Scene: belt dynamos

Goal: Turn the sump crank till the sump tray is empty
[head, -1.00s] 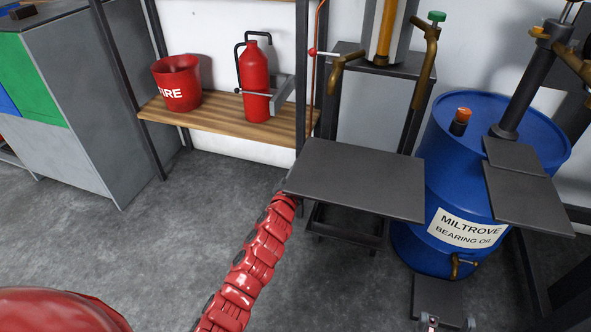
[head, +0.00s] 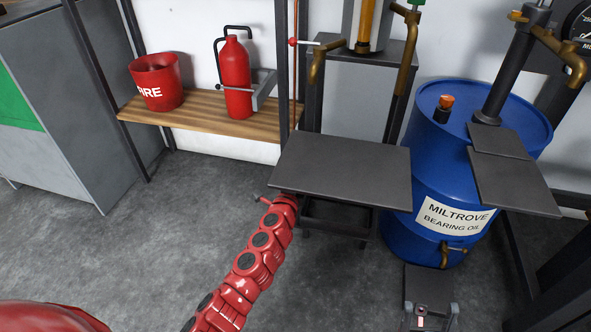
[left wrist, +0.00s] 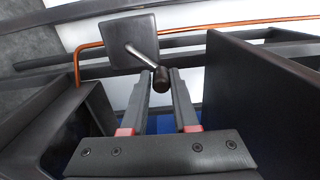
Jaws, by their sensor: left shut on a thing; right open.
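The sump crank (left wrist: 140,56) shows in the left wrist view as a bright metal arm on a square dark plate, with a dark knob (left wrist: 161,82) at its end. My left gripper (left wrist: 164,76) is shut on that knob, one finger on each side. In the head view my red left arm reaches to the dark shelf plate's (head: 345,165) lower left edge; crank and gripper are not clearly visible there. A dark tray-like frame (head: 335,218), possibly the sump tray, sits under the plate; its contents are hidden.
A blue oil drum (head: 420,150) with a brass tap (head: 452,250) stands at the right. A wooden shelf (head: 200,118) holds a red fire bucket (head: 157,82) and a red bottle (head: 235,80). A grey cabinet (head: 80,130) stands at left. Floor between is clear.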

